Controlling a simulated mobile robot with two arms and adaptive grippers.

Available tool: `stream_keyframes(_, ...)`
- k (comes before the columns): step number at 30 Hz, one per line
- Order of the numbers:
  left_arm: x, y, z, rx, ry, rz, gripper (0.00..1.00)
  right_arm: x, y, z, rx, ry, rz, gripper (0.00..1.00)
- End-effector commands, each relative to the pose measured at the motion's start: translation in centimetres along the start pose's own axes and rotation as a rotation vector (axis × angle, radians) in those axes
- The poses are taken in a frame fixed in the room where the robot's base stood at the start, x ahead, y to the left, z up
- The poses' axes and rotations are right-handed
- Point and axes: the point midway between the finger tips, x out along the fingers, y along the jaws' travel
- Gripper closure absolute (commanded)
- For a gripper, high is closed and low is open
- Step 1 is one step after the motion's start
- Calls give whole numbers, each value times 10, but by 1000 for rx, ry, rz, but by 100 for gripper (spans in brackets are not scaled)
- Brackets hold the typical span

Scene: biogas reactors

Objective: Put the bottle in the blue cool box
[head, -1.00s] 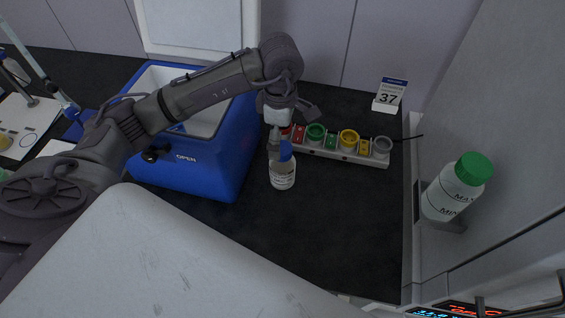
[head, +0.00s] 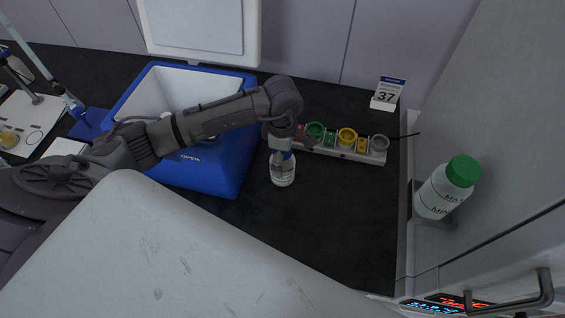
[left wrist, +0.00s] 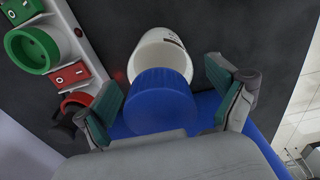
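A small white bottle with a blue cap (head: 283,171) stands upright on the dark bench. In the left wrist view its blue cap (left wrist: 160,100) lies between the two fingers. My left gripper (head: 281,153) is over the bottle's top, and its fingers (left wrist: 172,98) are spread with gaps visible on both sides of the cap. The blue cool box (head: 205,165) stands just left of the bottle, with its white lid (head: 198,28) raised and its white inside partly hidden by my left arm. My right gripper is not in view.
A power strip with coloured sockets (head: 345,145) lies behind and right of the bottle. A green-capped bottle (head: 447,188) sits in a holder on the right cabinet. The bench right of the bottle is clear.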

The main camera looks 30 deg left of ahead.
Motion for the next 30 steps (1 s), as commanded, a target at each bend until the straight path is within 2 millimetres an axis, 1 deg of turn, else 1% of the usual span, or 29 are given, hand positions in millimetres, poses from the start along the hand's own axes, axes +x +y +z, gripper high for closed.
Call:
stream_keyframes(1, 0, 0, 0, 0, 0, 0, 20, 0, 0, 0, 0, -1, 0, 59)
stream_keyframes(2, 0, 0, 0, 0, 0, 0, 25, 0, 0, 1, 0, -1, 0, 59)
stream_keyframes(12, -1, 0, 0, 0, 0, 0, 82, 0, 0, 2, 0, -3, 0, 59)
stream_keyframes(13, -1, 1, 0, 0, -1, 2, 84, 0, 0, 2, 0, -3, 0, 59)
stream_keyframes(14, -1, 1, 0, 0, -1, 2, 92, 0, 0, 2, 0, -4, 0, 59)
stream_keyframes(20, -2, 1, 0, 0, -1, 2, 92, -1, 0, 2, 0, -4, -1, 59)
stream_keyframes(23, -7, 1, 0, 0, -2, 2, 92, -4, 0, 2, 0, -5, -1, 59)
stream_keyframes(26, -17, 1, 0, 0, -2, 3, 92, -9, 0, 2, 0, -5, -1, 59)
stream_keyframes(28, -26, 1, 0, 0, -1, 4, 92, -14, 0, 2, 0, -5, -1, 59)
stream_keyframes(30, -40, 1, 0, 0, -1, 4, 92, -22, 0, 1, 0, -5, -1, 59)
